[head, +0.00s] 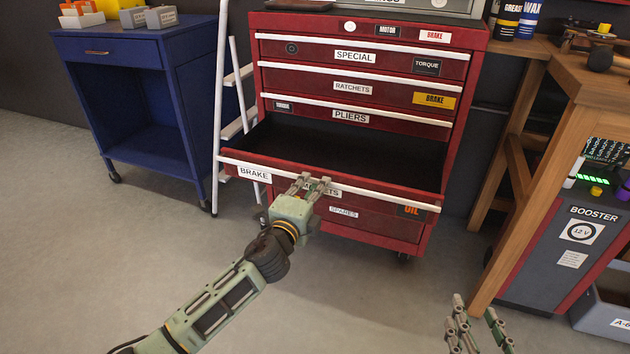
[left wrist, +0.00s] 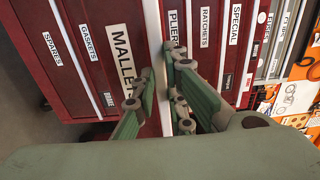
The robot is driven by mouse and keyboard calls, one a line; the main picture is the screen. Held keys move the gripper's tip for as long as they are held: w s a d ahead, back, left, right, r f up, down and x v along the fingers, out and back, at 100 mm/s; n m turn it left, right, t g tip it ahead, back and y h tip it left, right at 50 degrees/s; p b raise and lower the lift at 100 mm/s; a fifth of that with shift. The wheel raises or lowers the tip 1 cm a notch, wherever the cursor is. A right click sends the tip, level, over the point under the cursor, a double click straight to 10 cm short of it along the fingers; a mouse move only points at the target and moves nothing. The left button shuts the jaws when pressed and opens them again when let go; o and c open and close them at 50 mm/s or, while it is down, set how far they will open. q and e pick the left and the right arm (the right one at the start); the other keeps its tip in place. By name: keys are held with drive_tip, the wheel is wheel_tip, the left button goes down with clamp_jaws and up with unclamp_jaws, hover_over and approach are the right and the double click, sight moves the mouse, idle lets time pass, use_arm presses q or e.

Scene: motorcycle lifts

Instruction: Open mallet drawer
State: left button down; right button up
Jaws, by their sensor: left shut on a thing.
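The mallet drawer (head: 345,147) of the red tool cabinet is pulled out, and its dark inside looks empty. A white handle strip (head: 390,195) runs along the top of its front. My left gripper (head: 311,183) is shut on this strip near its middle and covers part of a label below. In the left wrist view my left gripper (left wrist: 165,85) has its fingers around the strip beside the MALLETS label (left wrist: 124,55). My right gripper (head: 480,322) is open, low at the right, apart from the cabinet, with nothing seen between its fingers.
The drawers labelled SPECIAL (head: 354,57), RATCHETS (head: 352,88) and PLIERS (head: 351,117) are closed above. A blue cart (head: 140,95) and a white ladder (head: 221,80) stand left. A wooden bench (head: 535,225) and a booster unit (head: 545,265) stand right. The floor in front is clear.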

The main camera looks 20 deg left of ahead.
use_arm(q)
drive_tip(key=shift+s, duration=0.15)
drive_tip(key=c, duration=1.8)
unclamp_jaws()
drive_tip(key=s, duration=1.2)
drive_tip(key=shift+a, duration=0.2)
